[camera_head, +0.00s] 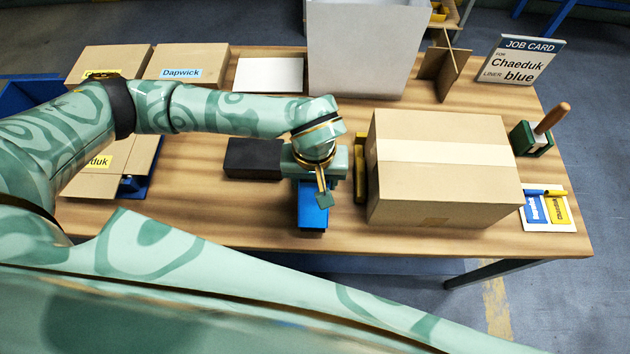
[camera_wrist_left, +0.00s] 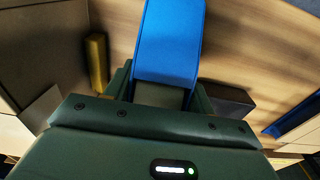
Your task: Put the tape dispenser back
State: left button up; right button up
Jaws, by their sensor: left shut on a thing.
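A blue, narrow body (camera_head: 312,217), which looks like the tape dispenser, is at the front middle of the table under my left gripper (camera_head: 319,190). My left gripper is shut on it. In the left wrist view the blue body (camera_wrist_left: 168,40) sits between the two fingers and runs out beyond them. Its top in the head view is partly hidden by my gripper and wrist. I cannot tell whether it touches the table. My right gripper is not in view.
A closed carton (camera_head: 440,185) stands close right, with a yellow bar (camera_head: 360,170) beside it. A dark block (camera_head: 253,158) lies left. A grey box (camera_head: 362,50), job card (camera_head: 521,60) and stamp (camera_head: 536,135) stand behind or right. The front-left tabletop is clear.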

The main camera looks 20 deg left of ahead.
pick_arm(q)
jog(key=shift+f, duration=0.8)
jog(key=shift+r, duration=0.1)
jog(key=o, duration=1.1)
jog(key=shift+c, duration=0.2)
notch_tip(320, 180, up, 11)
jog(key=p, duration=0.2)
jog(key=shift+s+r+p, duration=0.15)
jog(key=shift+r+p, duration=0.05)
jog(key=shift+p, duration=0.2)
jog(key=shift+s+r, duration=0.1)
jog(key=shift+r, duration=0.2)
